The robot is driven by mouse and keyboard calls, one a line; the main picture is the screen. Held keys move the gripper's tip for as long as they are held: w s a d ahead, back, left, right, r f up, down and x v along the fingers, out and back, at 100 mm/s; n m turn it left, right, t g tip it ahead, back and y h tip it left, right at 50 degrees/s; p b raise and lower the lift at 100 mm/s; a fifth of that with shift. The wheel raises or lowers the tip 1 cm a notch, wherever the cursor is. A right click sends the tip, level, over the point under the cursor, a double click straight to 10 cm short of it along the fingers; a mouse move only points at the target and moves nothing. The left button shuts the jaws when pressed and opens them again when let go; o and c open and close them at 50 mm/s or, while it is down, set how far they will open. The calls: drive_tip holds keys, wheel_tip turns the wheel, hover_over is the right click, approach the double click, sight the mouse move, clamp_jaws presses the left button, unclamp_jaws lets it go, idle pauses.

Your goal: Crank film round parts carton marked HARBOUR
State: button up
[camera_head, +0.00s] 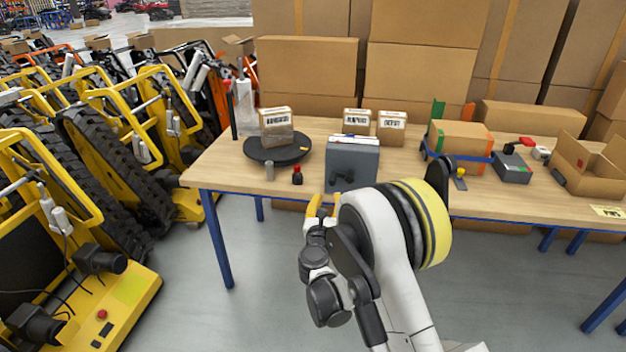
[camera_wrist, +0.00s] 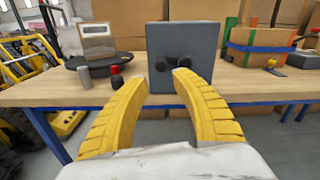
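A small brown carton (camera_head: 276,136) with a white label stands on a black round turntable (camera_head: 262,155) at the table's left; its lower part looks covered in clear film. The label lettering is too small to read surely. The carton (camera_wrist: 97,46) and turntable (camera_wrist: 75,62) also show in the wrist view. A grey box (camera_head: 353,152) with a dark crank (camera_head: 342,179) on its front stands right of the turntable. In the wrist view the crank (camera_wrist: 182,67) lies just beyond my fingertips. My gripper (camera_wrist: 158,78) is open and empty, its yellow fingers apart, in front of the box.
Two labelled cartons (camera_head: 355,121) (camera_head: 391,127) stand behind the grey box. A black post and a clear film roll (camera_head: 244,101) stand behind the turntable. A red-topped piece (camera_head: 297,176) and a grey cylinder (camera_head: 269,171) sit near the front edge. A strapped carton (camera_head: 460,138) is right.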

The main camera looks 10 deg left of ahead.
sight(332, 184)
drive_tip(key=w+b, duration=0.1)
drive_tip(key=w, duration=0.2)
drive_tip(key=w+b, duration=0.1)
drive_tip(key=w, duration=0.2)
drive_tip(key=w+b, duration=0.1)
drive_tip(key=w, duration=0.2)
drive_tip(key=shift+w+d+f, duration=0.15)
drive_tip(key=shift+w+d, duration=0.05)
drive_tip(key=shift+d, duration=0.05)
drive_tip(key=shift+w, duration=0.7)
clamp_jaws()
